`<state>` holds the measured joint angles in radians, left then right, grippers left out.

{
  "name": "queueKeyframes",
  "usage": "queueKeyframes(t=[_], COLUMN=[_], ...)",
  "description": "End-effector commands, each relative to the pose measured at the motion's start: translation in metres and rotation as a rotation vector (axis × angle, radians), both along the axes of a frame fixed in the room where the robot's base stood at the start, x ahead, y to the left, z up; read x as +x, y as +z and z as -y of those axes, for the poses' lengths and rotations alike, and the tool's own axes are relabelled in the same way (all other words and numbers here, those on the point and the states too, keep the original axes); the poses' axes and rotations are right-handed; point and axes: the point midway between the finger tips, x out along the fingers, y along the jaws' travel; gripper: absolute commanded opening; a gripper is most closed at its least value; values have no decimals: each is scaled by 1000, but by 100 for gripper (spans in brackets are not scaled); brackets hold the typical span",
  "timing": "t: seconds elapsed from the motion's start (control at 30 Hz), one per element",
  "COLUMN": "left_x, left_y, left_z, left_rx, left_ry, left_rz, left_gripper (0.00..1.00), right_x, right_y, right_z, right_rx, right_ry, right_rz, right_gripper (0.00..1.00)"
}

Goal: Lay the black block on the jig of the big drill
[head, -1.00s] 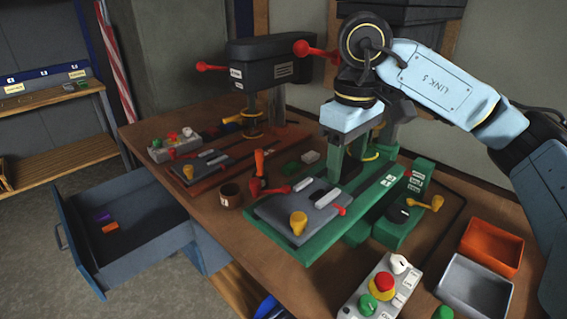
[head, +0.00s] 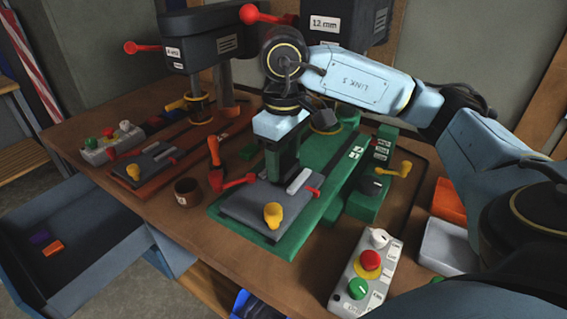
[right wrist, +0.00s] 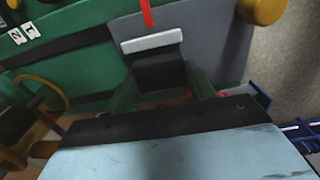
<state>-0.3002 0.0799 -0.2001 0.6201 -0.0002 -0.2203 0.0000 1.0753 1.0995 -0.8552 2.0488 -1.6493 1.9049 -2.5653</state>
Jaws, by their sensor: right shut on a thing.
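The big drill (head: 335,25) bears a 12 mm label and stands on a green base (head: 315,205). Its jig is a dark grey plate (head: 245,205) with a light bar (head: 298,181), a red lever and a yellow knob (head: 273,212). My right gripper (head: 281,178) points down over the far part of the jig, beside the light bar. In the right wrist view its green fingers are shut on the black block (right wrist: 158,72), which lies close along the light bar (right wrist: 152,41). I cannot tell whether the block touches the plate. My left gripper is out of view.
A smaller drill (head: 200,40) with its own jig stands at the left. A brown cup (head: 187,191) is left of the green base. A button box (head: 366,272), an orange bin (head: 449,200) and a grey bin (head: 446,246) are at the right. An open drawer (head: 75,235) juts out at the left.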

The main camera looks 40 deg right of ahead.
Motion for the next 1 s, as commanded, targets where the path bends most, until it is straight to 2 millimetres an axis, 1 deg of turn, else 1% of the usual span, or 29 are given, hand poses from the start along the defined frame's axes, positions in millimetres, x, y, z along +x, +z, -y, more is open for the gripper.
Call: queueKeyframes(t=[0.03,0.1,0.33,0.47,0.5,0.67,1.0], left_x=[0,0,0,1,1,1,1], left_y=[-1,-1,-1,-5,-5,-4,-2], left_z=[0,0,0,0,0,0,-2], left_rx=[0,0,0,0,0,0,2], left_ry=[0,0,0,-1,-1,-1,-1], left_rz=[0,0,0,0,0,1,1], left_gripper=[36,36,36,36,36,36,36], right_x=[-1,0,0,0,0,0,0], right_y=[-8,-13,-13,-16,-16,-15,-13], right_z=[0,0,0,0,0,0,0], right_rx=[-2,-1,-1,-1,0,0,0], right_ry=[0,1,1,1,1,1,1], right_rz=[-3,-1,1,1,0,0,0], right_gripper=[28,28,28,28,55,76,76])
